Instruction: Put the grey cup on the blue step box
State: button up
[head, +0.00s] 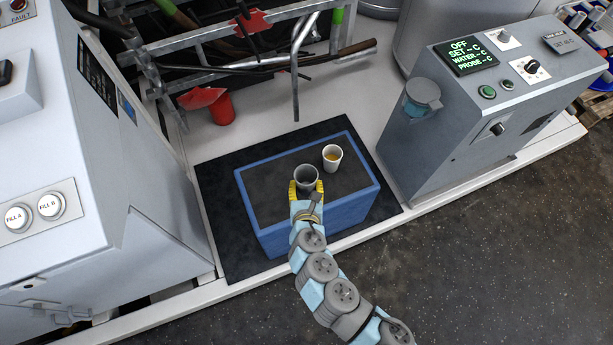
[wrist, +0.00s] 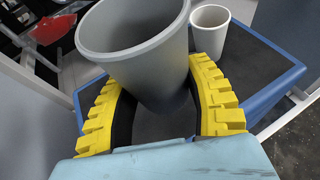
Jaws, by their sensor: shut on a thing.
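The grey cup (head: 307,175) is held upright between the yellow fingers of my gripper (head: 306,188), over the blue step box (head: 320,215). In the wrist view the grey cup (wrist: 140,45) fills the upper middle, with the fingers of my gripper (wrist: 163,100) on either side of it. Whether the cup's base touches the box top is hidden. The step box has blue sides and a dark top, and its blue rim also shows in the wrist view (wrist: 275,95).
The box stands on a black mat (head: 217,205). A grey control cabinet (head: 445,135) is to the right, a white machine (head: 120,170) to the left. A red cup (head: 221,108) stands behind.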

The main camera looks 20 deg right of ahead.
aim_at(307, 182)
jog(key=x, duration=0.2)
jog(key=b+x, duration=0.1)
jog(key=x, duration=0.2)
jog(key=shift+w+d+f+b, duration=0.1)
jog(key=shift+d+f+b, duration=0.05)
jog(key=shift+f+b, duration=0.2)
jog(key=w+f, duration=0.1)
jog(key=w+d+f+b, duration=0.1)
jog(key=w+f, duration=0.1)
jog(key=f, duration=0.1)
jog(key=shift+d+f+b, duration=0.1)
jog(key=shift+d+b, duration=0.1)
jog(key=shift+b, duration=0.2)
jog(key=shift+w+d+f+b, duration=0.15)
jog(key=shift+w+f+b, duration=0.15)
jog(key=shift+w+f, duration=0.25)
jog(key=shift+s+f+b, duration=0.1)
jog(key=shift+f+b, duration=0.5)
jog(key=shift+f, duration=0.95)
jog(key=shift+f, duration=0.15)
jog(key=o, duration=0.8)
jog(key=shift+o, duration=0.2)
